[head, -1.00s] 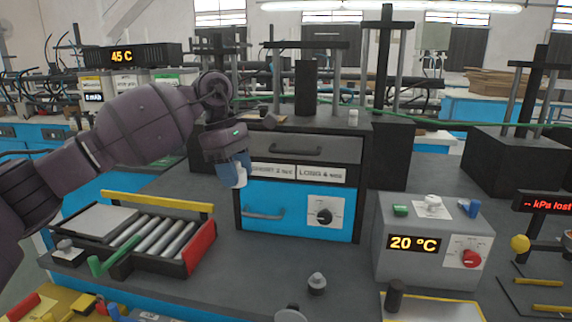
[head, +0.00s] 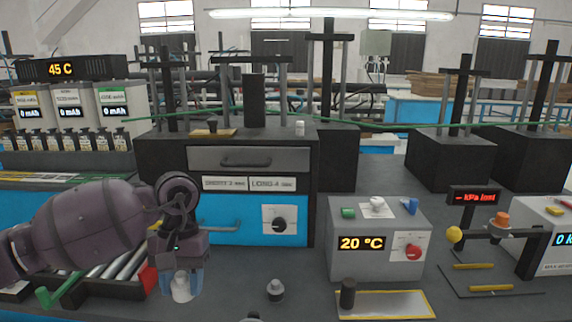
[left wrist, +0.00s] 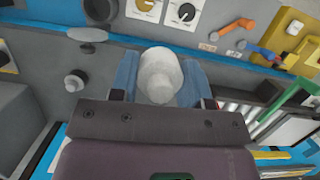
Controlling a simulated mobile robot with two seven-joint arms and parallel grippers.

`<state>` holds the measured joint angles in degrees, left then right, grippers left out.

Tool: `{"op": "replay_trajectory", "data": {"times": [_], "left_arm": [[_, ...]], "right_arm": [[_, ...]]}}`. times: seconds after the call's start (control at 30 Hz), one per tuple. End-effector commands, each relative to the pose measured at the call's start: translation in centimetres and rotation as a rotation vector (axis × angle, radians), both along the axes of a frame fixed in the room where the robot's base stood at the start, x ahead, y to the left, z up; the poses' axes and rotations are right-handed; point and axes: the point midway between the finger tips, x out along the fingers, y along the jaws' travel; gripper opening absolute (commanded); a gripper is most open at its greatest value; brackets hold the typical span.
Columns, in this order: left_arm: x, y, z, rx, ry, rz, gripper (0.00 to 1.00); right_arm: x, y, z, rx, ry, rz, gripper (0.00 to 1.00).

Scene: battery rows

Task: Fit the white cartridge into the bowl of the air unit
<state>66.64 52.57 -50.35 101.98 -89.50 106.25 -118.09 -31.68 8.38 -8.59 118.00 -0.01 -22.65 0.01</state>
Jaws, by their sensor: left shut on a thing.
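My left gripper (head: 182,284) is shut on the white cartridge (head: 181,291), which hangs between its blue fingers above the bench, just right of the roller tray. In the left wrist view, the rounded white cartridge (left wrist: 160,76) sits between the blue fingers of the left gripper (left wrist: 160,85). At the right of the head view, a black arm with a yellow ball and an orange-topped fitting (head: 499,222) stands by a red "kPa lost" display (head: 474,196). It may be the air unit; I cannot make out a bowl. My right gripper is not in view.
A grey box reading 20 °C (head: 376,262) stands right of centre. A small grey knobbed piece (head: 275,290) and a black post (head: 347,293) by a yellow-edged plate (head: 390,305) are in front. The drawer cabinet (head: 250,158) stands behind. Bare bench lies between the knobbed piece and the grey box.

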Motion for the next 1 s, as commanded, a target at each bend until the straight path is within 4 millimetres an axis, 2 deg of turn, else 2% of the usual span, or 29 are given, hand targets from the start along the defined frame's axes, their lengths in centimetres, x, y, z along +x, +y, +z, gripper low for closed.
{"op": "replay_trajectory", "data": {"times": [0.03, 0.1, 0.3, 0.5, 0.83, 1.0], "left_arm": [[-1.5, 0.3, -0.8, 0.001, 0.0, -0.019, 0.2], [-3.2, 0.6, -2.3, 0.0, 0.0, -0.033, 0.2], [-6.4, 1.6, -5.2, 0.0, 0.0, -0.032, 0.2], [-7.5, 2.2, -6.6, -0.001, -0.002, -0.017, 0.2], [-8.2, 2.3, -6.8, -0.001, -0.001, -0.013, 0.2], [-9.6, 0.5, -6.8, -0.002, -0.004, -0.019, 0.2]], "right_arm": [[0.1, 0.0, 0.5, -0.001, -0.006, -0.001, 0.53], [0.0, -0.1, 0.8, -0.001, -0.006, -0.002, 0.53], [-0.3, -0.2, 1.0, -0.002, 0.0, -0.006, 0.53], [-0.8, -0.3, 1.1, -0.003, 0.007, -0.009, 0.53], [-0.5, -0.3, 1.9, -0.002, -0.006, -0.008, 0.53], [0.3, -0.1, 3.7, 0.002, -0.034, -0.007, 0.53]]}}
